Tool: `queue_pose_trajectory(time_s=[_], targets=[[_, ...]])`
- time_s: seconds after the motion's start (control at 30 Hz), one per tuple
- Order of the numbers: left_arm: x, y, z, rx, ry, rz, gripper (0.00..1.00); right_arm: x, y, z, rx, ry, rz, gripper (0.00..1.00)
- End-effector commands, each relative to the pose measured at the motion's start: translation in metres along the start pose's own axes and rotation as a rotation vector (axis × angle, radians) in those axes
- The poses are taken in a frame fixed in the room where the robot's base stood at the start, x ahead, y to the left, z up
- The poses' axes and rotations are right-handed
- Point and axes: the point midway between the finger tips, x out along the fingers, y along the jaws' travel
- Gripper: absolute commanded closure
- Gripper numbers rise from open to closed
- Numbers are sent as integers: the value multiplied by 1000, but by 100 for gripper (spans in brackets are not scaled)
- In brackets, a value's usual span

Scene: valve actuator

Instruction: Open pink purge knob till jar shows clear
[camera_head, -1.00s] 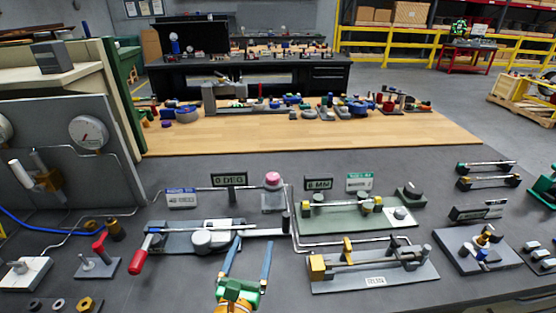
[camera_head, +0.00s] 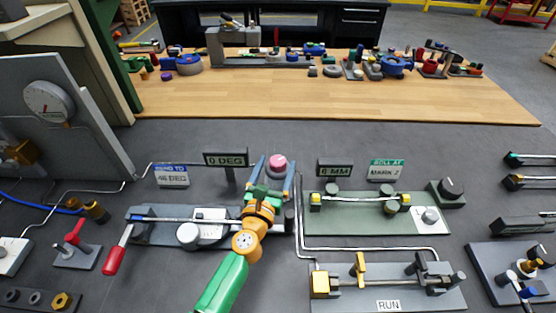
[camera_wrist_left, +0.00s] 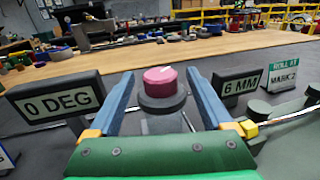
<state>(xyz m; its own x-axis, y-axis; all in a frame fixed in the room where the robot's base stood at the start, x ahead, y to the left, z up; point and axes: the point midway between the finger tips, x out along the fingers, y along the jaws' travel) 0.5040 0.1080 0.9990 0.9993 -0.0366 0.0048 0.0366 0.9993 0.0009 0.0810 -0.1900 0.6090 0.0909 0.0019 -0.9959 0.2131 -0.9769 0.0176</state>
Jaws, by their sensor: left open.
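The pink purge knob (camera_head: 278,163) stands upright on a dark collar behind the 0 DEG bench fixture. In the left wrist view the pink knob (camera_wrist_left: 160,80) shows a pale mark on its top. My left gripper (camera_head: 271,172) is open, its two blue fingers on either side of the knob. In the wrist view the fingers of my left gripper (camera_wrist_left: 160,75) straddle the knob and its collar, with gaps on both sides; no grip shows. The knob's lower stand is partly hidden by the gripper. I cannot clearly make out the jar. My right gripper is not in view.
The 0 DEG sign (camera_head: 226,159) stands close to the left of my gripper, and the 6 MM sign (camera_head: 335,168) to the right. A red-handled lever (camera_head: 115,259) lies front left. The green plate fixture (camera_head: 370,222) is on the right. Bare grey bench lies behind the knob.

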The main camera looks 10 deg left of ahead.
Motion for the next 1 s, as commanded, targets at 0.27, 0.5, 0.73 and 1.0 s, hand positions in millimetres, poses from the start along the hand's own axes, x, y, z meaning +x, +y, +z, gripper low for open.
queue_pose_trajectory(time_s=[0.27,0.5,0.73,1.0], targets=[[18,0,0,-1,1,0,16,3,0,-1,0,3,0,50],[18,0,0,-1,0,0,38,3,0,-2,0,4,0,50],[18,0,0,-1,0,0,100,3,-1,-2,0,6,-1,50],[18,1,0,2,0,-36,100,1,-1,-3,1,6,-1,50]])
